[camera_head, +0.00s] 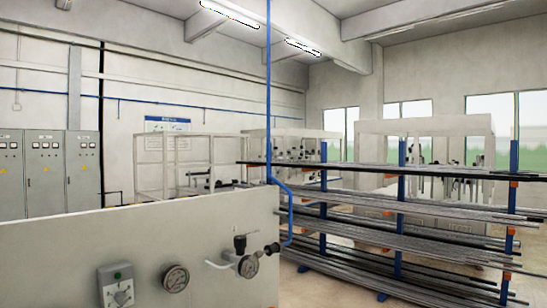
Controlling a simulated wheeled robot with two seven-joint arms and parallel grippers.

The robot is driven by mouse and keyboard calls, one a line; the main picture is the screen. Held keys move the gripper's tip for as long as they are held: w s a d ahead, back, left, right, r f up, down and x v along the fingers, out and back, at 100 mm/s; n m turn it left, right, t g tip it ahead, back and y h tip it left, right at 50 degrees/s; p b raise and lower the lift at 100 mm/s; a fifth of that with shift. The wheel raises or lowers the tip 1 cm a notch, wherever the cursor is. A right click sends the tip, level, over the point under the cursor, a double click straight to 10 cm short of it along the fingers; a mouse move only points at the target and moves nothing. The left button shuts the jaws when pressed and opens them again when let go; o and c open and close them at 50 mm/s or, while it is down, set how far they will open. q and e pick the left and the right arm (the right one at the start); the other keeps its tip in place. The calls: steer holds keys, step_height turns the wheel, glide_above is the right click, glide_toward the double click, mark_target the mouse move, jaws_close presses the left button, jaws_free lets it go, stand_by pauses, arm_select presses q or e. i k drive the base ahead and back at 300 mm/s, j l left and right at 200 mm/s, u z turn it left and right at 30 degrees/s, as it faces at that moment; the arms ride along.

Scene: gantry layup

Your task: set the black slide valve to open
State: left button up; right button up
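A grey panel (60,245) fills the lower left, close to me. Near its right edge is a small valve assembly with a black upright top part (240,243), a round metal gauge-like face (248,266) and a pale lever or tube reaching left. A dark fitting (271,248) joins it to a blue pipe (289,215) on the right. I cannot tell for sure which part is the black slide valve, or its setting. Neither of my grippers is in view.
Left of the valve are a round gauge (176,278) and a switch box (117,286) with a knob. A rack with blue posts (401,200) holds long dark bars (400,245) at right. Grey cabinets (45,170) stand at the back left.

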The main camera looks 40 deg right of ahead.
mark_target(275, 247)
steer(key=l+u, duration=0.2)
steer(key=l, duration=1.05)
steer(key=i, duration=0.05)
